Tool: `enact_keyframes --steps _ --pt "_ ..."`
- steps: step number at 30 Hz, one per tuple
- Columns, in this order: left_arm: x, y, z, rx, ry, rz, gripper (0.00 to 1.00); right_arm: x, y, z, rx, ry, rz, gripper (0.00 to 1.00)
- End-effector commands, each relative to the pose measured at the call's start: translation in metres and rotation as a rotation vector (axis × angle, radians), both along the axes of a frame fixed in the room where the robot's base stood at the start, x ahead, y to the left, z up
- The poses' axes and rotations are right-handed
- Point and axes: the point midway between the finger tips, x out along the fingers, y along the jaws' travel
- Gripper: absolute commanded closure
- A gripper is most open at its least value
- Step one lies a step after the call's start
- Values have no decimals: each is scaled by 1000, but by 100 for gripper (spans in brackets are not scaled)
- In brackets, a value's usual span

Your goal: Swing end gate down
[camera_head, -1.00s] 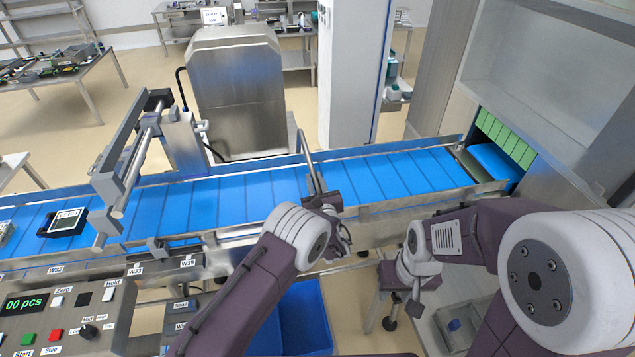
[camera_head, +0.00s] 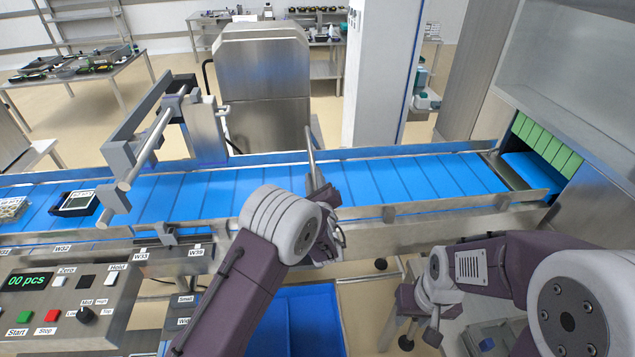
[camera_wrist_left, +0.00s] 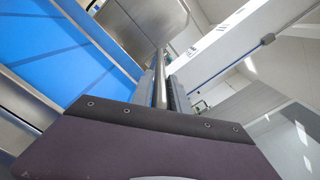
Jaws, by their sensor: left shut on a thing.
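The end gate appears as a slim grey metal bar (camera_head: 311,160) at the near side of the blue conveyor, standing steeply and overlapping the belt and far rail in the head view. I cannot tell its exact angle. My left gripper (camera_head: 326,197) is shut on the bar near its lower part, above the conveyor's near rail. In the left wrist view, the bar (camera_wrist_left: 161,78) runs up between the two fingers (camera_wrist_left: 161,92). My left wrist hides the bar's lower end. My right gripper (camera_head: 432,335) hangs low in front of the conveyor, its fingers unclear.
The blue belt (camera_head: 430,180) runs to a green-curtained opening (camera_head: 545,145) at right. A grey frame (camera_head: 140,140) spans the belt at left, near a black tray (camera_head: 77,204). A control panel (camera_head: 70,290) and blue bin (camera_head: 315,310) are in front.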

Motion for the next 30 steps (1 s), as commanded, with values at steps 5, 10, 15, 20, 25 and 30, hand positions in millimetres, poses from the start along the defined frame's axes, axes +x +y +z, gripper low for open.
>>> enact_keyframes --steps 5,10,15,20,25,30 --pt "0 1 0 -9 0 0 100 0 0 -1 0 0 0 64" --pt "0 1 0 -8 1 0 100 0 0 -1 0 0 0 64" --pt "0 1 0 -8 0 0 60 0 0 -1 0 0 0 64" --pt "0 1 0 -7 -1 -1 60 0 0 -1 0 0 0 64" --pt "-4 -1 -1 -6 0 -1 60 0 0 -3 0 0 0 64" --pt "-37 -9 -3 -6 1 -4 60 0 0 -13 0 0 0 64"
